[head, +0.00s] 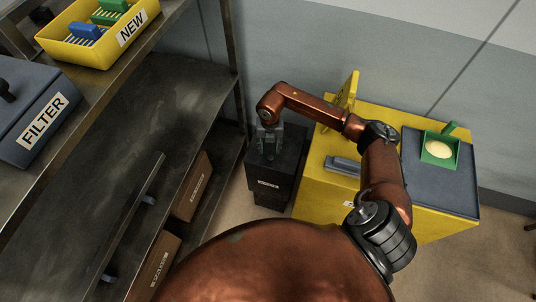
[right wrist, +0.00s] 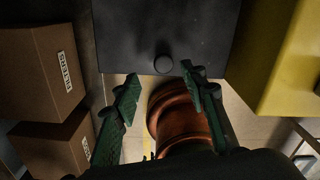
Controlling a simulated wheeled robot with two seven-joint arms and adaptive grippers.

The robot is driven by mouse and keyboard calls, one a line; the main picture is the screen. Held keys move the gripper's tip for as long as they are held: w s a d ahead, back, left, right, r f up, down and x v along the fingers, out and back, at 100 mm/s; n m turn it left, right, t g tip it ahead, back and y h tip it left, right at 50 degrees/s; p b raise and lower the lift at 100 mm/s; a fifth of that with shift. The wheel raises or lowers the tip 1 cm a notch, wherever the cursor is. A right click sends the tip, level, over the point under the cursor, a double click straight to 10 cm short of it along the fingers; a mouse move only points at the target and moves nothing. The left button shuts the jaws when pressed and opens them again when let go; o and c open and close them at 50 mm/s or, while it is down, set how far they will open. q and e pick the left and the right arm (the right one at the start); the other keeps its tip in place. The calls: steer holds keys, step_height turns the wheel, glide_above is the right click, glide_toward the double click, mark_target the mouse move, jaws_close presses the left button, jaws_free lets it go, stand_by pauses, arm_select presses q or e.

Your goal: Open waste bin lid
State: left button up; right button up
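The waste bin appears to be the dark box (head: 262,178) with a small label, standing on the floor between the shelf and the yellow cabinet. Its dark top (right wrist: 205,25) fills the upper middle of the right wrist view and looks closed. A round black knob (right wrist: 163,64) sits near its edge. My right gripper (head: 269,143) is over the bin in the head view, partly hiding its top. In the right wrist view its green-padded fingers (right wrist: 161,75) are spread, empty, with the knob just beyond and between the tips. My left gripper is not in view.
The yellow cabinet (head: 317,190) stands close at the bin's right, with a green tray (head: 453,160) on its grey top. The metal shelf (head: 150,100) is at the left. Brown boxes (right wrist: 35,70) sit on its lower level. A yellow NEW bin (head: 100,52) and a FILTER box (head: 20,85) are on top.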

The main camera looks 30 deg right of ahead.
mark_target(271, 156)
steer(key=f, duration=0.3)
steer(key=f+b, duration=0.1)
steer(key=f, duration=0.3)
steer(key=shift+s+d+f, duration=0.2)
steer(key=shift+f, duration=0.1)
steer(key=shift+c, duration=0.3)
jaws_close()
